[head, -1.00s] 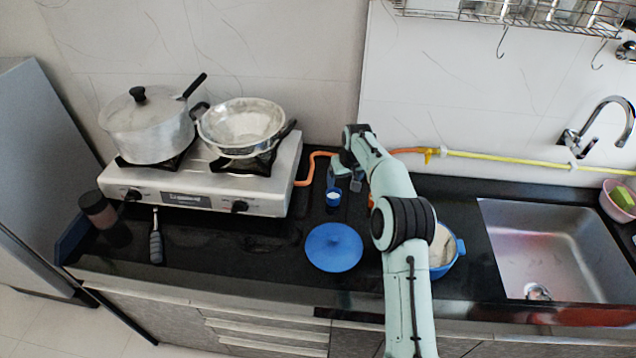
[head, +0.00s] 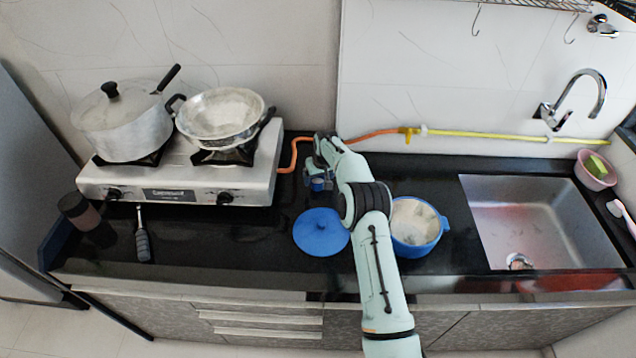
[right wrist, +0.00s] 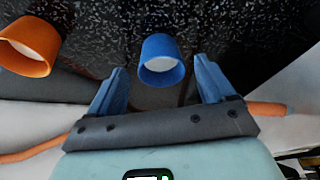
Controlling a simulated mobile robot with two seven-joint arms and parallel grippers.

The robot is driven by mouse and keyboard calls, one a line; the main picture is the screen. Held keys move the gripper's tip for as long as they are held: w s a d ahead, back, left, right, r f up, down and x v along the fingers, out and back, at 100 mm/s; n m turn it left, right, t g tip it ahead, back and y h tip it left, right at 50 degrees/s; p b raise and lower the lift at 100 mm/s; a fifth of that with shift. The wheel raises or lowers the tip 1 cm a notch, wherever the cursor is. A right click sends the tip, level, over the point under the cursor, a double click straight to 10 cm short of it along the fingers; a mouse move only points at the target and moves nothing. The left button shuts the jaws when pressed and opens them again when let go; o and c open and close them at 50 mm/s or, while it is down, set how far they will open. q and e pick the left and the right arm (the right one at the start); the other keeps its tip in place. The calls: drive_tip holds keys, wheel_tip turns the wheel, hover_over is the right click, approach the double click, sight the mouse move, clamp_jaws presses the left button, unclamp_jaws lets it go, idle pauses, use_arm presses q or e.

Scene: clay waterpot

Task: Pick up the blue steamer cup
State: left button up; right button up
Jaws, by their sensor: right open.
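The small blue steamer cup (head: 317,184) stands on the black counter right of the stove, partly hidden by my right gripper (head: 321,178) in the head view. In the right wrist view the blue cup (right wrist: 161,58) has a white inside and lies just beyond and between the two blue fingertips of my right gripper (right wrist: 162,76). The fingers are spread wide, with a gap to the cup on each side. My left gripper is out of view.
An orange cup (right wrist: 29,46) is near the blue one. A blue lid (head: 320,232) and blue pot (head: 417,226) lie nearer the front. A gas stove (head: 180,188) with pots is at left, an orange hose (head: 368,137) behind, a sink (head: 535,225) at right.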

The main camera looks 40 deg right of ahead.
sight(318, 182)
drive_tip(key=shift+w+x, duration=0.15)
drive_tip(key=shift+x, duration=0.55)
drive_tip(key=shift+w+x, duration=0.15)
drive_tip(key=shift+x, duration=0.55)
drive_tip(key=shift+s+r, duration=0.15)
drive_tip(key=shift+r, duration=0.05)
drive_tip(key=c, duration=1)
